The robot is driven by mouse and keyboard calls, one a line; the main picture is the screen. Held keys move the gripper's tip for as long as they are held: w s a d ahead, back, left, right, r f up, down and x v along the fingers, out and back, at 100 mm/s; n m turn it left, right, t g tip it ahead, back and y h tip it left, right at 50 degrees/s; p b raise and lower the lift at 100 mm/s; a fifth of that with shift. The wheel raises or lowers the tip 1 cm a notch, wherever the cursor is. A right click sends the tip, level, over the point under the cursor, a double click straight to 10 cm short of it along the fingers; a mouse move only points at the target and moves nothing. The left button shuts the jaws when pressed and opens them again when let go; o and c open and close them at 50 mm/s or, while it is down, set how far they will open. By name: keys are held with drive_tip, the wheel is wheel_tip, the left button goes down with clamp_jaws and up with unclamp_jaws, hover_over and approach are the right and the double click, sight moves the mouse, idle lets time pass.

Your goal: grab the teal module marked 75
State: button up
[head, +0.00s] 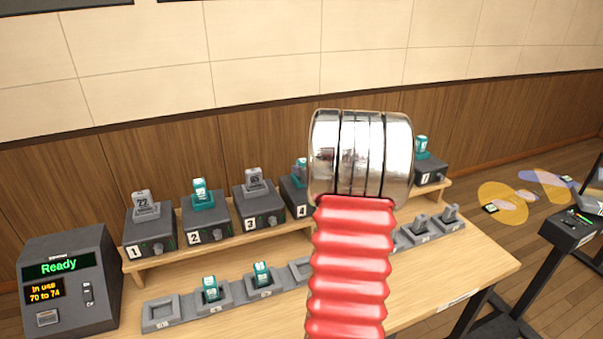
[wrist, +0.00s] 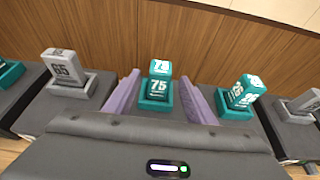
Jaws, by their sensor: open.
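The teal module marked 75 (wrist: 158,88) stands upright in a teal socket on a dark unit, in the middle of the wrist view. My gripper (wrist: 161,90) is open, with one purple finger to the left of the module and one to the right. Gaps show between the fingers and the module, and nothing is held. In the head view, the teal module on unit 4 (head: 299,170) is partly hidden by my arm, and its number cannot be read there. My gripper does not show in the head view.
A grey module marked 65 (wrist: 67,72) stands to the left and another teal module (wrist: 240,95) to the right. Lower holders (head: 160,312) line the wooden bench (head: 470,265). A console (head: 70,285) reads "Ready" and "In use 70 to 74".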

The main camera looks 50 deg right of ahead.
drive_tip(key=shift+x, duration=2.3)
drive_tip(key=shift+a, duration=0.1)
drive_tip(key=c, duration=1.2)
wheel_tip(320, 180, up, 10)
